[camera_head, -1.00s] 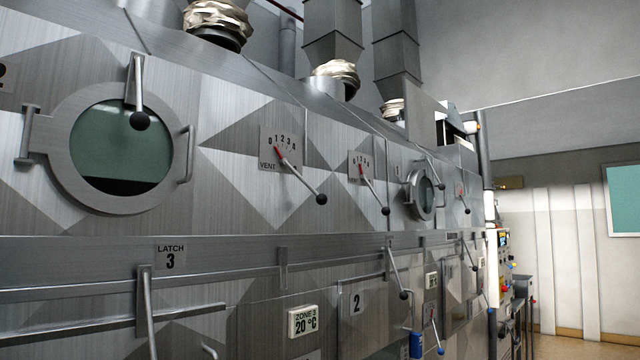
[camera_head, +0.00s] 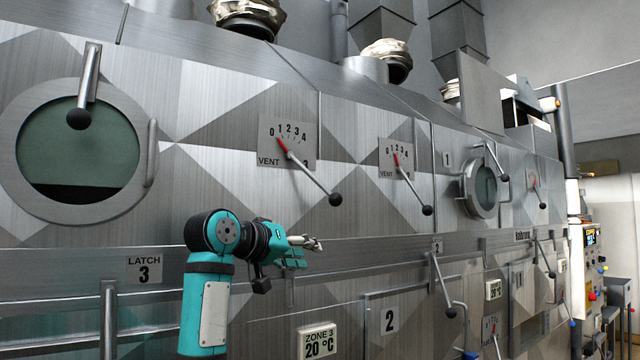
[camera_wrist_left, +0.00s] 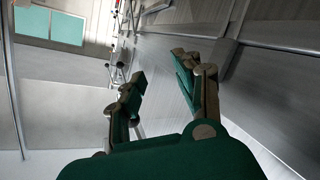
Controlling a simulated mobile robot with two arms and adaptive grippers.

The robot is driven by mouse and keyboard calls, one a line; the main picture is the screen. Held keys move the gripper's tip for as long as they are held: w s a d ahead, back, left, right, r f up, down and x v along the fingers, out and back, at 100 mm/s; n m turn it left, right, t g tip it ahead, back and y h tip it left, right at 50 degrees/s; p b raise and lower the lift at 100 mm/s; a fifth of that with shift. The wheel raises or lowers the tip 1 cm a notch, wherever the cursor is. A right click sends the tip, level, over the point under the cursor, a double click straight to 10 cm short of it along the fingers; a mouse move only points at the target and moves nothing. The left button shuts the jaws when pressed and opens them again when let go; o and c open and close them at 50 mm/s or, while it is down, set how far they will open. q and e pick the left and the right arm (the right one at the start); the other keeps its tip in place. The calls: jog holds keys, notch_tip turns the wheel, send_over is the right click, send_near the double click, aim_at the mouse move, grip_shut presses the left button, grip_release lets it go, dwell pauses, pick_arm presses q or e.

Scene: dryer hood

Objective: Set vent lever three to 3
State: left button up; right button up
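The nearest vent plate (camera_head: 298,155) is on the metal hood at upper middle, with a scale from 0 to 4. Its vent lever (camera_head: 318,182) slants down to the right to a black knob; its red pointer end is near 0. The lever partly covers the plate's number, so I cannot read it. A second vent lever (camera_head: 414,190) farther right stands much the same way. My left gripper (camera_head: 318,243) is below and left of the nearest knob, apart from it. In the wrist view its fingers (camera_wrist_left: 160,68) are spread and empty. My right gripper is not in view.
A round window (camera_head: 75,150) with a lever is at left. A rail (camera_head: 370,257) runs along the hood below the vents. The Latch 3 label (camera_head: 144,270) and Zone 3 display (camera_head: 318,342) are lower. More levers line the hood to the right.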

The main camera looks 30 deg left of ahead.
pick_arm(q)
jog(key=t, duration=0.2)
send_near(319, 185)
jog(key=s+a, duration=0.1)
jog(key=s, duration=0.6)
jog(key=shift+h, duration=0.6)
jog(key=w+p, duration=0.2)
jog(key=w, duration=0.4)
jog(key=w+d+p, duration=0.1)
jog(key=w+p, duration=0.2)
jog(key=w, duration=0.2)
jog(key=w+d+p, duration=0.1)
jog(key=w+p, duration=0.1)
jog(key=w, duration=0.4)
jog(key=shift+w+f, duration=0.15)
jog(key=shift+w, duration=0.15)
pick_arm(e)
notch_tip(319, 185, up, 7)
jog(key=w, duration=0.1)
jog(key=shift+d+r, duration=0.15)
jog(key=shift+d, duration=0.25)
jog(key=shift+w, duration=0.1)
pick_arm(q)
grip_shut()
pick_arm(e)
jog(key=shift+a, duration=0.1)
